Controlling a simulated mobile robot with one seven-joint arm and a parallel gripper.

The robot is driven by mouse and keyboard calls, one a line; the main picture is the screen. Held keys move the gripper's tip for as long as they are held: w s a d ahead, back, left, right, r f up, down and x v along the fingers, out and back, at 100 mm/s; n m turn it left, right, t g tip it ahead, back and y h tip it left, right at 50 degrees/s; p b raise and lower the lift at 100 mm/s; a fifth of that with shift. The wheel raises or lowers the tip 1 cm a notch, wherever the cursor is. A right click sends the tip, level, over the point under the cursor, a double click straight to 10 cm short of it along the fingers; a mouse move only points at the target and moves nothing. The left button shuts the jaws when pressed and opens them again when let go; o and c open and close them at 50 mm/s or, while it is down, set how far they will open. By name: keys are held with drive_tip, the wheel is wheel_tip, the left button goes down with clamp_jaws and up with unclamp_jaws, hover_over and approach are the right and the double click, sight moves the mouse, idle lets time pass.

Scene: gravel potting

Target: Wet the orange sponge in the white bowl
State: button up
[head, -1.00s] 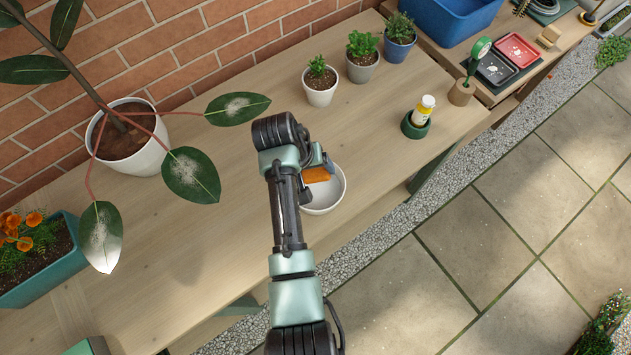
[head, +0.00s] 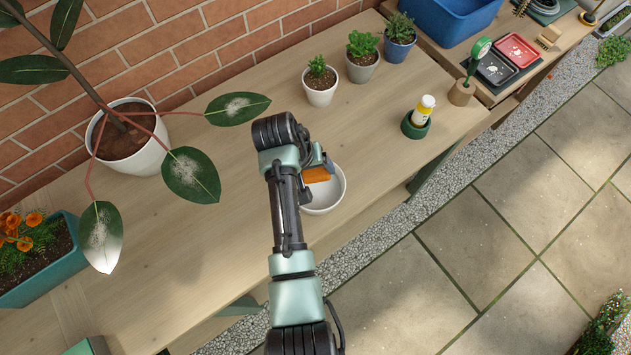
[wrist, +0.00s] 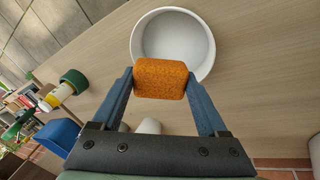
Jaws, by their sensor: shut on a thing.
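The orange sponge (wrist: 160,79) is between the two blue fingers of my gripper (wrist: 160,82), which is shut on it. In the wrist view the sponge covers part of the bowl's near rim. I cannot tell whether it touches the bowl.
Three small potted plants (head: 320,85) stand behind the bowl. A yellow-and-white bottle in a green holder (head: 417,124) is to the right. A large plant in a white pot (head: 150,158) spreads leaves left of my arm. The bench's front edge is close to the bowl.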

sight(314, 171)
wheel_tip(314, 171, up, 4)
drive_tip(key=p, duration=0.4)
drive_tip(key=shift+r, duration=0.1)
idle(0.8)
